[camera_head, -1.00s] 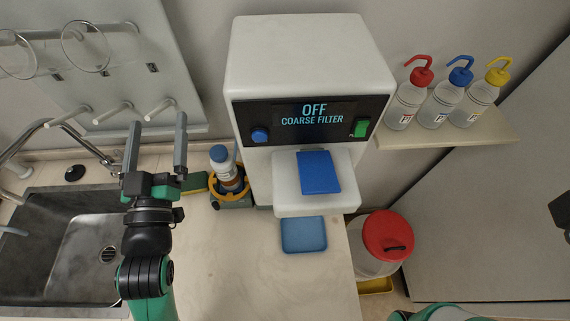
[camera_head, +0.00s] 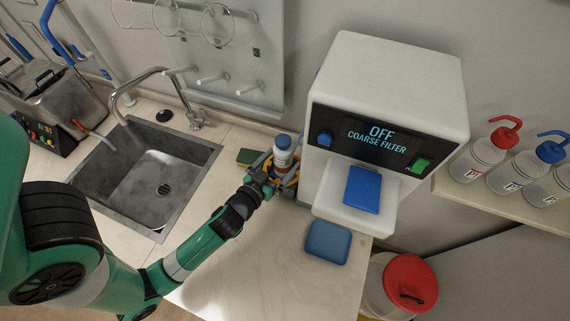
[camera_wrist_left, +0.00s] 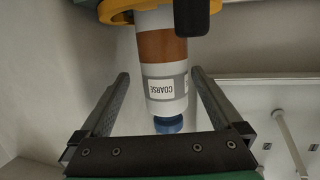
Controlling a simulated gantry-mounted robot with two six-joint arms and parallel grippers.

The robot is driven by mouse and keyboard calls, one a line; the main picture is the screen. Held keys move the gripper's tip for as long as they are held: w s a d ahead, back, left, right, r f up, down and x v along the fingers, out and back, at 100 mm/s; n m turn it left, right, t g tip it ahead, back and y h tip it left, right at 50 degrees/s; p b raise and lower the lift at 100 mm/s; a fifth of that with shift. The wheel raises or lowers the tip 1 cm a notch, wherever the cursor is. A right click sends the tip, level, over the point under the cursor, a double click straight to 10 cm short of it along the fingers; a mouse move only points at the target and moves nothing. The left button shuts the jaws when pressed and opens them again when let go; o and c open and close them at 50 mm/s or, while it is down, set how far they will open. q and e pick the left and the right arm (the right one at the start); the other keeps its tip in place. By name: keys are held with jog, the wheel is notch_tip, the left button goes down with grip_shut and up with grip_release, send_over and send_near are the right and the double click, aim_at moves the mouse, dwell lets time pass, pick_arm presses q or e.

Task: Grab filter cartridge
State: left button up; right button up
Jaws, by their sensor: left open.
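The filter cartridge (camera_head: 283,152) is a white and brown cylinder with a blue cap. It stands in a yellow ring holder (camera_head: 291,179) on the counter, left of the spectrometer. The left wrist view shows the cartridge (camera_wrist_left: 163,72) with a label reading COARSE; the yellow ring (camera_wrist_left: 120,9) is at its far end. My left gripper (camera_head: 277,158) is at the cartridge. In the left wrist view my left gripper (camera_wrist_left: 160,76) is open, one finger on each side of the cartridge, with gaps visible. My right gripper is out of view.
The white spectrometer (camera_head: 390,85) reads OFF, COARSE FILTER. A blue pad (camera_head: 362,189) lies on its ledge, and a blue tray (camera_head: 328,242) on the counter. A sink (camera_head: 150,172) is left, wash bottles (camera_head: 480,158) and a red-lidded bin (camera_head: 408,284) right.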

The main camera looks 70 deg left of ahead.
pick_arm(q)
jog(key=x, duration=0.5)
jog(key=shift+w+a+f+p, duration=0.1)
jog(key=shift+a+p, duration=0.3)
grip_shut()
